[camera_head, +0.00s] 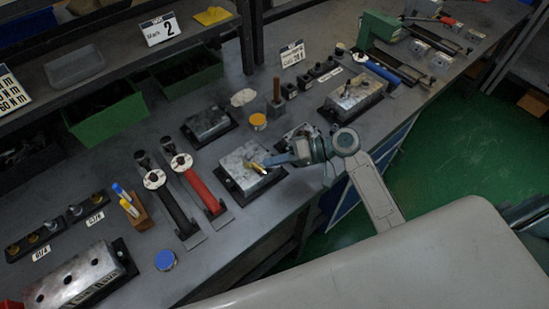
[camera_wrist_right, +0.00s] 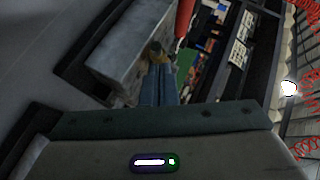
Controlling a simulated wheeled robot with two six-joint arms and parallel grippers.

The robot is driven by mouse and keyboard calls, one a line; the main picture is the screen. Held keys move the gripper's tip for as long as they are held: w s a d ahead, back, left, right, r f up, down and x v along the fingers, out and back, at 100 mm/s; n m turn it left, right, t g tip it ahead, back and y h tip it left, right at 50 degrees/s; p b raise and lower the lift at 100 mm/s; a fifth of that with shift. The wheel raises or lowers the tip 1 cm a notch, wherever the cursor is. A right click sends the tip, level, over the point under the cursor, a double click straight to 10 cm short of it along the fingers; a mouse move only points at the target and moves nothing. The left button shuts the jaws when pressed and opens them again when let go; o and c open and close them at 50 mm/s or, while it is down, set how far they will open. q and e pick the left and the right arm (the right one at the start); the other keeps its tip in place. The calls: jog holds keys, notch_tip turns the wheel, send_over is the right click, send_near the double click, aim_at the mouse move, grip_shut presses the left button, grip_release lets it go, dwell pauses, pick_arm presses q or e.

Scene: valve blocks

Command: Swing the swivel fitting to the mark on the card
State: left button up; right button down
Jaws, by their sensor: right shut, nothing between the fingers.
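A brass swivel fitting (camera_head: 253,167) sits on top of a grey metal valve block (camera_head: 240,157) in a dark base tray, in the middle of the bench. My right gripper (camera_head: 268,163) is shut and empty, its fingertips right beside the fitting on its right. In the right wrist view the shut blue-grey fingers (camera_wrist_right: 156,74) point at the dark, brassy end of the fitting (camera_wrist_right: 152,50) at the block's edge; I cannot tell whether they touch. A white card reading "Mark 2" (camera_head: 161,29) stands on the shelf at the upper left. My left gripper is not in view.
A red-handled torque wrench (camera_head: 201,190) and a black one (camera_head: 173,205) lie left of the block. Other metal blocks stand behind (camera_head: 207,122), at the right (camera_head: 354,95) and front left (camera_head: 78,279). A yellow-topped tin (camera_head: 258,121) and a wooden post (camera_head: 276,92) stand behind.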

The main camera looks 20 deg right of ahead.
jog(key=shift+s+a+f+m+t+p, duration=0.15)
jog(key=shift+s+a+m+t+p, duration=0.25)
jog(key=shift+s+a+m+t, duration=0.25)
jog(key=shift+a, duration=0.1)
